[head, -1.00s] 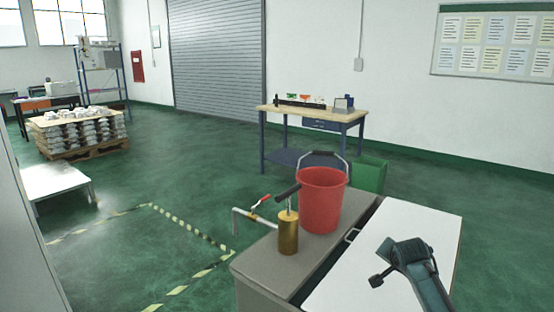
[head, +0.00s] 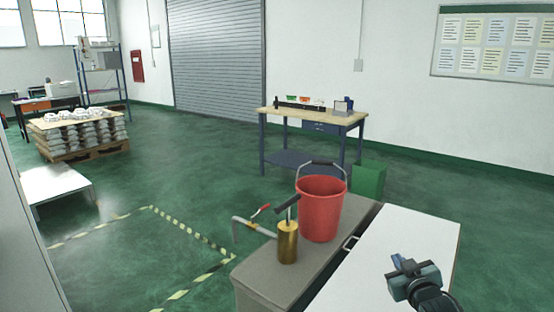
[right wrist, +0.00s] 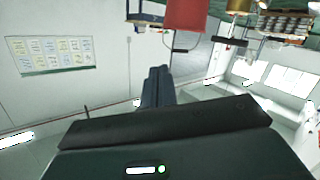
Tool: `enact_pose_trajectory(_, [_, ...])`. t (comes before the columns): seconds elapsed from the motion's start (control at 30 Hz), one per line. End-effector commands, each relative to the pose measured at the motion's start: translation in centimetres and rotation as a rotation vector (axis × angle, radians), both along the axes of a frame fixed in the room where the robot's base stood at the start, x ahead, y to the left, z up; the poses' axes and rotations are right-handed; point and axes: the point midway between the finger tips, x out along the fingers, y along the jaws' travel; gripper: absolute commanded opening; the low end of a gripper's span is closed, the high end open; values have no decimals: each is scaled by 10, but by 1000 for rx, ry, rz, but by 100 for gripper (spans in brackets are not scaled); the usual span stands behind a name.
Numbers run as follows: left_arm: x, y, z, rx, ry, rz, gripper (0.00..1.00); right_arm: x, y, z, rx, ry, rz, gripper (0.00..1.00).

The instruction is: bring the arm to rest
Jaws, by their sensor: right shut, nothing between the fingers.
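My right gripper (head: 399,261) is in the lower right of the head view, above the white top of the bench, with its arm coming in from below. Its blue fingers point up and to the left, away from me. In the right wrist view the two fingers (right wrist: 157,87) lie together with nothing between them. The gripper is apart from the red bucket (head: 320,212), which stands upright to its left. My left gripper is not in view.
A brass cylinder (head: 287,243) with a dark handle stands beside the bucket on the grey bench top (head: 262,274). A pipe with a red lever (head: 260,210) is at its left. A white top (head: 385,262) adjoins on the right.

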Motion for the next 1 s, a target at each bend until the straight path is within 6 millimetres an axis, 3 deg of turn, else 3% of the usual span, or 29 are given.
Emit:
enact_pose_trajectory(0.03, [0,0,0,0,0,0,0,-20,14,-25,11,38,21,0])
enact_pose_trajectory(0.17, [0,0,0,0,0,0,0,-77,50,-79,48,125,75,0])
enact_pose_trajectory(0.3, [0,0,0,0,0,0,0,-161,93,-131,113,236,131,0])
enact_pose_trajectory(0.5, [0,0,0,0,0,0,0,-274,139,-163,218,374,173,0])
enact_pose_trajectory(0.6, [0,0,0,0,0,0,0,-309,151,-166,255,416,178,0])
enact_pose_trajectory(0.73, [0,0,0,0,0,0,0,-333,159,-165,282,447,180,0])
enact_pose_trajectory(1.0, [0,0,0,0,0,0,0,-337,160,-165,287,451,181,0])
